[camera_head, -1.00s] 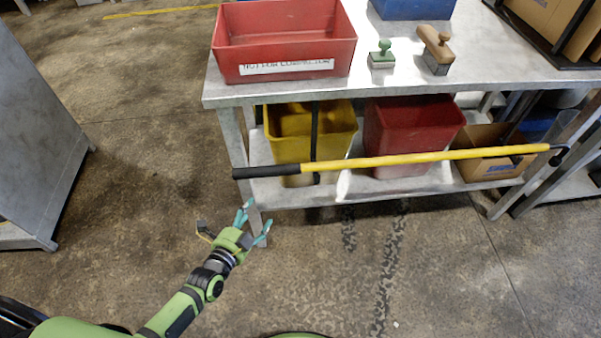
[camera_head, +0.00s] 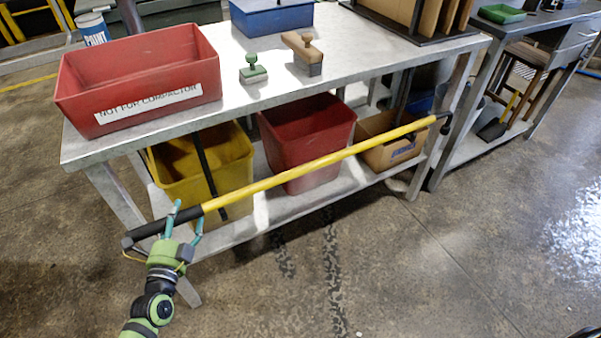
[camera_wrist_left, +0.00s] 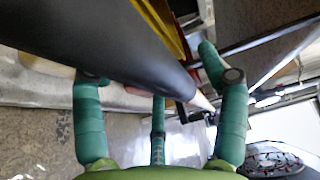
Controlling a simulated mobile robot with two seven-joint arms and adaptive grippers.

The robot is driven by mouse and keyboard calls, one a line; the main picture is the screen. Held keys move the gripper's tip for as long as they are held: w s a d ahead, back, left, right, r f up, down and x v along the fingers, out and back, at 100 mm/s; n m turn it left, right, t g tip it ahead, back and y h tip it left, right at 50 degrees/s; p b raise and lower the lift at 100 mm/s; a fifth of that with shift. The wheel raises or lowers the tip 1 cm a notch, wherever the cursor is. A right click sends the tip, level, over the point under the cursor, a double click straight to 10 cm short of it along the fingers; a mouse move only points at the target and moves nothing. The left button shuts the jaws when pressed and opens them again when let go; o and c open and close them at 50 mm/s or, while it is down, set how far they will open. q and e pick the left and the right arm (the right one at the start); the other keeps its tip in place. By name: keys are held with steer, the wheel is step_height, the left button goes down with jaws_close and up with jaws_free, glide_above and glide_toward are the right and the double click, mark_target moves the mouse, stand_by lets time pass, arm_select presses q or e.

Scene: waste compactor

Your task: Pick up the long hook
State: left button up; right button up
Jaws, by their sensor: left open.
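The long hook (camera_head: 305,170) is a yellow pole with a black grip and a dark hooked end (camera_head: 445,122). It lies slantwise across the front of the workbench, grip at the lower left. My left gripper (camera_head: 186,218) is at the black grip, its teal fingers open on either side of it in the head view. In the left wrist view the black grip (camera_wrist_left: 110,45) crosses close in front of the open teal fingers (camera_wrist_left: 160,105). I cannot tell whether they touch it. My right gripper is not in view.
The metal workbench (camera_head: 200,115) carries a red tray (camera_head: 140,85), a blue bin (camera_head: 270,18), a green stamp (camera_head: 253,72) and a wooden-handled stamp (camera_head: 303,52). Below stand a yellow bin (camera_head: 225,165), a red bin (camera_head: 305,135) and a cardboard box (camera_head: 385,150). Floor in front is clear.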

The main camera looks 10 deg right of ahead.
arm_select(q)
steer(key=c, duration=1.4)
steer(key=shift+r, duration=0.15)
steer(key=shift+r, duration=0.15)
